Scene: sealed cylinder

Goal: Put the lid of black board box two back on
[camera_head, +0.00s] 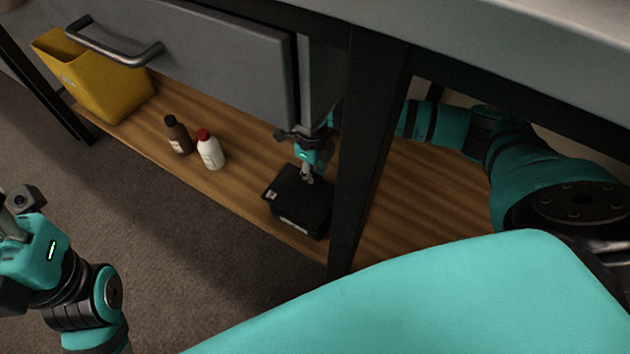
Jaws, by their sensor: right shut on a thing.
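The black board box (301,222) stands on the wooden lower shelf, left of the dark table leg. Its black lid (287,188) is on top, with a small pale label near the left corner. I cannot tell whether the lid sits fully down. My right gripper (307,178) reaches down from behind the leg and is shut on the lid's upper side; the grip point is small and partly hidden. My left gripper (12,212) is at the left edge, away from the shelf and partly cut off. Its fingers do not show clearly.
A brown bottle (178,136) and a white bottle with a red cap (210,152) stand left of the box. A yellow bin (105,88) is at the shelf's left end. A grey drawer (210,60) overhangs the shelf. The dark leg (362,150) is close to the box.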

